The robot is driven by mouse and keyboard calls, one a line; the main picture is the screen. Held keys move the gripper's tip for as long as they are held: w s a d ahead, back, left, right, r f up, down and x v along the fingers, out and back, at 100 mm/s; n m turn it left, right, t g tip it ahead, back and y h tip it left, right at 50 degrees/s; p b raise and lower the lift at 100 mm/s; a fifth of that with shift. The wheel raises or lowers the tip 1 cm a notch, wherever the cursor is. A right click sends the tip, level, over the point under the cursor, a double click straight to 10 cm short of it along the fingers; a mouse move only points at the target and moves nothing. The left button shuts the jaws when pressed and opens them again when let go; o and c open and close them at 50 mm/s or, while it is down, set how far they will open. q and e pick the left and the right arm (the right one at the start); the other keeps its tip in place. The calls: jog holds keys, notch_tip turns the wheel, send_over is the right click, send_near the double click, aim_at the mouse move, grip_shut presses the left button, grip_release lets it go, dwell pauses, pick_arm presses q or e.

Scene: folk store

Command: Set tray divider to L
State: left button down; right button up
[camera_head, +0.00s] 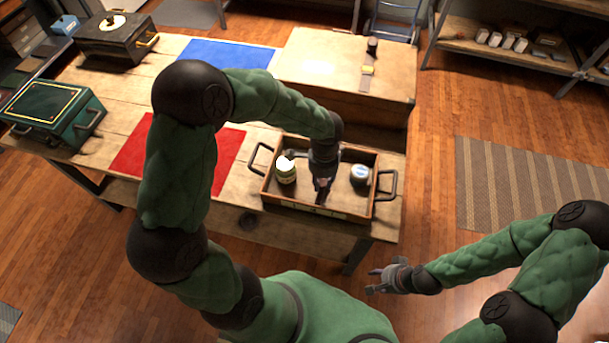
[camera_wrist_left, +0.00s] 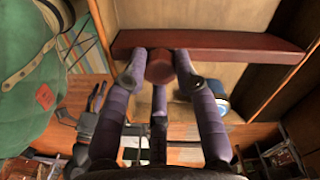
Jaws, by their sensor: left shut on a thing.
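The wooden tray (camera_head: 345,216) with black side handles stands at the front right of the table, with pale labels on its front wall that are too small to read. My left gripper (camera_head: 322,190) reaches down into it. In the left wrist view, my left gripper's fingers (camera_wrist_left: 161,75) are closed around a round dark red knob (camera_wrist_left: 160,67) on the long, dark red divider (camera_wrist_left: 235,42). The arm mostly hides the divider in the head view. My right gripper (camera_head: 378,281) is empty in the air in front of the table, its fingers apart.
A pale jar (camera_head: 285,172) stands in the tray left of my left gripper, and a white and blue jar (camera_head: 360,176) right of it. A large wooden box (camera_head: 325,62) is behind the tray. Red (camera_head: 133,152) and blue (camera_head: 228,54) mats lie on the table.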

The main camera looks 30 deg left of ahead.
pick_arm(q)
jog(key=d, duration=0.1)
jog(key=w+d, duration=0.1)
jog(key=d, duration=0.3)
jog(key=shift+w+d, duration=0.2)
jog(key=shift+w, duration=0.1)
jog(key=c, duration=0.9)
grip_release()
jog(key=shift+s, duration=0.1)
jog(key=shift+c, duration=0.2)
jog(key=shift+r, duration=0.1)
notch_tip(320, 180, up, 12)
jog(key=shift+a, duration=0.15)
